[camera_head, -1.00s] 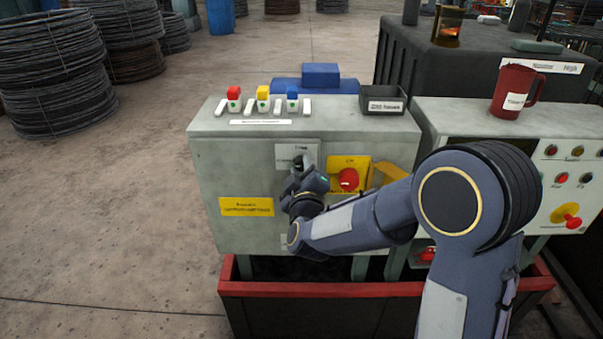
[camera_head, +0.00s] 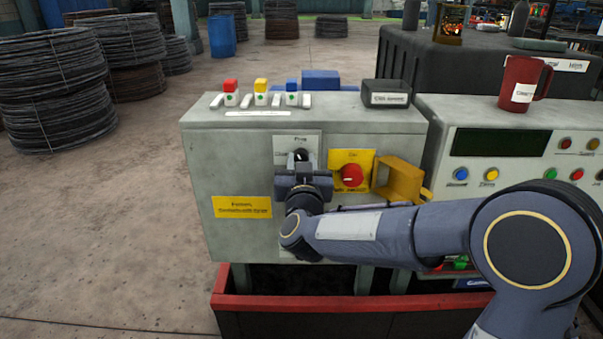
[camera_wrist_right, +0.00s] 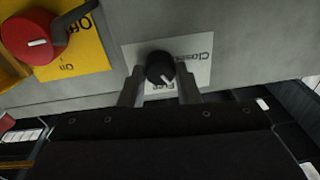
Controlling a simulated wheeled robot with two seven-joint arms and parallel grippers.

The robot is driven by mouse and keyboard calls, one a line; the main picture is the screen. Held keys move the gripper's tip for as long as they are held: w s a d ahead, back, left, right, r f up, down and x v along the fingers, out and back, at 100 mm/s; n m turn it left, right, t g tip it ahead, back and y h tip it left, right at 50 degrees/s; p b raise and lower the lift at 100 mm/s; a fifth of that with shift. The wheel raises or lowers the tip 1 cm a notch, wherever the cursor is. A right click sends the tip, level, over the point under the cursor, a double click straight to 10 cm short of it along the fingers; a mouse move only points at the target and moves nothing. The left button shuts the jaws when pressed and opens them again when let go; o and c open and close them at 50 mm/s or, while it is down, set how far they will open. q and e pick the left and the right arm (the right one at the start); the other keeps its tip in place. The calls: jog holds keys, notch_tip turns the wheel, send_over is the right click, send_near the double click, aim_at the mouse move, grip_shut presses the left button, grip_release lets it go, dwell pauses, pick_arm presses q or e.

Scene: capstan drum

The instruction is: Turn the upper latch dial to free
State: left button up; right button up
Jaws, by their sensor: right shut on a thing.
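The upper latch dial (camera_head: 301,155) is a small black knob on a white label plate (camera_head: 297,141) on the grey cabinet's front. In the right wrist view the dial (camera_wrist_right: 160,68) shows a white pointer line, slanting toward the picture's lower right. Its plate appears upside down there, with "Free" at the bottom and "Closed" at the right. My right gripper (camera_head: 302,172) faces the plate from the front; its fingers (camera_wrist_right: 160,82) are on both sides of the dial, shut on it. In the head view the gripper hides the lower part of the plate. My left gripper is not in view.
A red rotary switch (camera_head: 351,175) on a yellow plate sits just right of the dial, beside a yellow bracket (camera_head: 397,180). A red mug (camera_head: 522,84) stands on the right console.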

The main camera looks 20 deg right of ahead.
jog(key=m+b, duration=0.2)
jog(key=m, duration=0.2)
jog(key=shift+f+h+b, duration=0.2)
jog(key=shift+h+b, duration=0.2)
jog(key=shift+r+m+b, duration=0.1)
jog(key=shift+m+b, duration=0.4)
jog(key=shift+m, duration=0.7)
jog(key=o, duration=1)
jog(key=shift+c, duration=0.2)
jog(key=shift+s, duration=0.1)
jog(key=v, duration=0.7)
jog(key=shift+s, duration=0.3)
jog(key=shift+a+r, duration=0.1)
jog(key=shift+a, duration=0.05)
